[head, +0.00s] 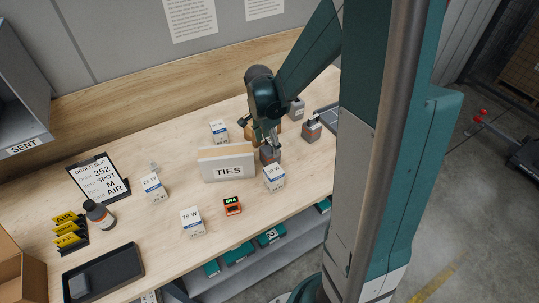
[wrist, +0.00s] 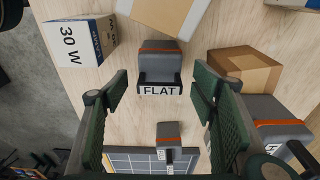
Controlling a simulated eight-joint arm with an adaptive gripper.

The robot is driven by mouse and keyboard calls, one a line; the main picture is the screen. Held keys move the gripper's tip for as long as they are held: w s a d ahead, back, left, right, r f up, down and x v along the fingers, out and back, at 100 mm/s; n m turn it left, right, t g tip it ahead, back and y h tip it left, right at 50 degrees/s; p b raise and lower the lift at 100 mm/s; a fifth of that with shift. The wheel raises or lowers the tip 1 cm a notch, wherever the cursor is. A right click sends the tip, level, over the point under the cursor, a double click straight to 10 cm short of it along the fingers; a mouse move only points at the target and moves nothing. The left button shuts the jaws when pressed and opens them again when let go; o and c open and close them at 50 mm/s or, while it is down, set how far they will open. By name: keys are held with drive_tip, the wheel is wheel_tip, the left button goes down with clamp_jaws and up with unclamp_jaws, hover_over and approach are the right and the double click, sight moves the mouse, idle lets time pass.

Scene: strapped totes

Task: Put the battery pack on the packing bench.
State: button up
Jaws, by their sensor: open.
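Grey blocks with an orange band look like battery packs. One (wrist: 160,62), with a label reading FLAT, lies between and ahead of my gripper's fingers in the wrist view; in the head view a dark block (head: 269,156) shows just under the fingertips. My gripper (head: 266,143) is open, its fingers apart on either side in the wrist view (wrist: 160,80); I cannot tell if either touches. Another grey block (head: 311,130) stands to the right, and a third (head: 296,108) behind. The wooden packing bench (head: 150,222) carries them all.
A TIES box (head: 229,168) stands left of my gripper, with a white 30 W carton (wrist: 78,42) close by. A brown box (wrist: 246,66) and a gridded dark panel (wrist: 130,160) are near. A black tray (head: 128,258) lies front left. Bare wood shows mid-left.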

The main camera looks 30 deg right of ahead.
sight(272, 156)
drive_tip(key=shift+f, duration=0.35)
drive_tip(key=shift+f, duration=0.1)
drive_tip(key=shift+d+f, duration=0.2)
drive_tip(key=shift+f, duration=0.95)
drive_tip(key=shift+d+f, duration=0.2)
drive_tip(key=shift+f, duration=1.1)
drive_tip(key=shift+d+f, duration=0.15)
drive_tip(key=shift+f, duration=1.15)
drive_tip(key=c, duration=1.6)
